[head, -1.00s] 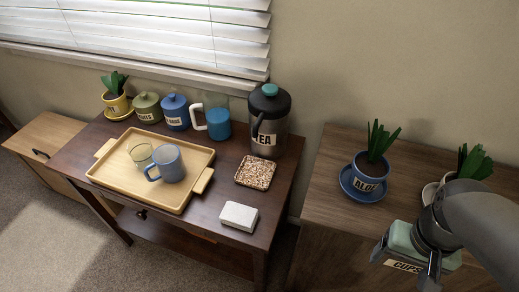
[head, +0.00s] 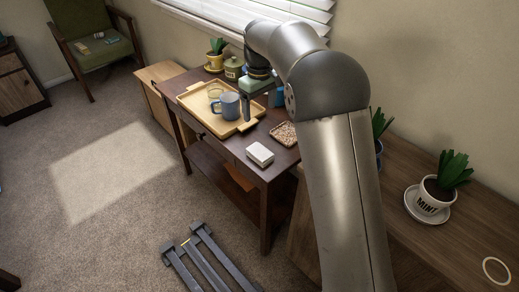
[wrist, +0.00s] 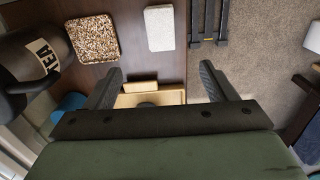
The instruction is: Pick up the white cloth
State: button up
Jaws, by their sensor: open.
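The white cloth (head: 260,153) lies as a small folded block near the front right corner of the dark wooden desk. It also shows whole at the top of the wrist view (wrist: 159,28), between the speckled mat and the desk edge. My gripper (head: 259,108) is above the desk, near the tray's right end, behind the cloth and apart from it. In the wrist view its two fingers (wrist: 160,73) are spread wide with nothing between them. My arm hides part of the desk's right side in the head view.
The speckled mat (head: 285,134) lies beside the cloth. A dark TEA jug (wrist: 35,58) stands left in the wrist view. A potted mint (head: 434,196) stands on the right cabinet.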

jog(key=b, duration=0.1)
send_over(260, 151)
jog(key=f, duration=1.1)
jog(key=shift+w+a+f, duration=0.3)
jog(key=shift+w, duration=0.1)
jog(key=shift+s+d+f+b, duration=0.1)
jog(key=shift+s+f, duration=0.05)
jog(key=shift+f, duration=0.8)
jog(key=shift+s+d+f+b, duration=0.1)
jog(key=shift+f, duration=0.9)
jog(key=shift+s+d+f+b, duration=0.1)
jog(key=shift+s+f, duration=0.05)
jog(key=shift+f, duration=0.8)
jog(key=c, duration=1.1)
